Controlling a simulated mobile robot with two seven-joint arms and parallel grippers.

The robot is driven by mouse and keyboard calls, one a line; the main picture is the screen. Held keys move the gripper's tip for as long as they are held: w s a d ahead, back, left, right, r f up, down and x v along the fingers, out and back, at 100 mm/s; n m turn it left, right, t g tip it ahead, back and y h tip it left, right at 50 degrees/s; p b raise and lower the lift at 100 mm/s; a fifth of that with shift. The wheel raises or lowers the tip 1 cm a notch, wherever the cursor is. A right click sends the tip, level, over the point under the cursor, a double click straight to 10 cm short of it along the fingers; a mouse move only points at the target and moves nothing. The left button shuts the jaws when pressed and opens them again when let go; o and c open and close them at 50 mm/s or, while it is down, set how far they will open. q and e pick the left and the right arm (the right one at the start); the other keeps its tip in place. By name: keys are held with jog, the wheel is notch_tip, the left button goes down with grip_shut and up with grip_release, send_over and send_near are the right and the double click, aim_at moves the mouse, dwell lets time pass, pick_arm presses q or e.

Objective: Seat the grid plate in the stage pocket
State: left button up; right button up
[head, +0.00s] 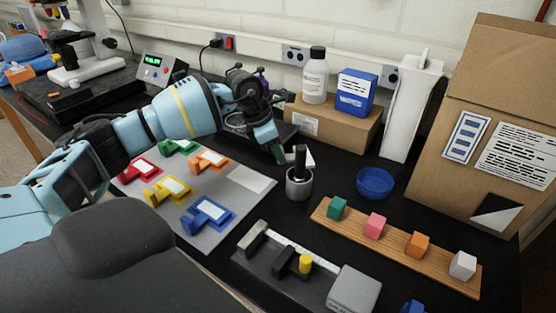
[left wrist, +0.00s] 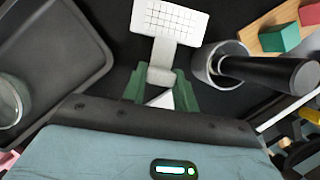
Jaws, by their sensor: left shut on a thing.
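The white grid plate (left wrist: 170,18) shows in the left wrist view, with a printed grid and a pale stem. My left gripper (left wrist: 160,90) has green fingers shut on that stem. In the head view my left gripper (head: 280,153) points down above the black table, behind the grey cup. Part of the white plate (head: 308,158) shows just right of the fingers, partly hidden by the black handle in the cup. I cannot make out a stage pocket for certain; a microscope (head: 85,65) stands at the far left. My right gripper is not in view.
A grey cup (head: 299,190) with a black-handled tool stands close to the plate. A grey mat (head: 215,212) holds several coloured handled pieces. A blue bowl (head: 375,183), a wooden strip (head: 395,243) with coloured cubes and a dark fixture (head: 262,270) lie right and in front.

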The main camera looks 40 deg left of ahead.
pick_arm(q)
jog(key=shift+f, duration=1.7)
jog(key=shift+f, duration=0.1)
jog(key=shift+f, duration=0.1)
jog(key=o, duration=1)
jog(key=shift+c, duration=0.2)
jog(key=shift+o, duration=0.4)
jog(key=v, duration=1.2)
jog(key=shift+r, duration=0.2)
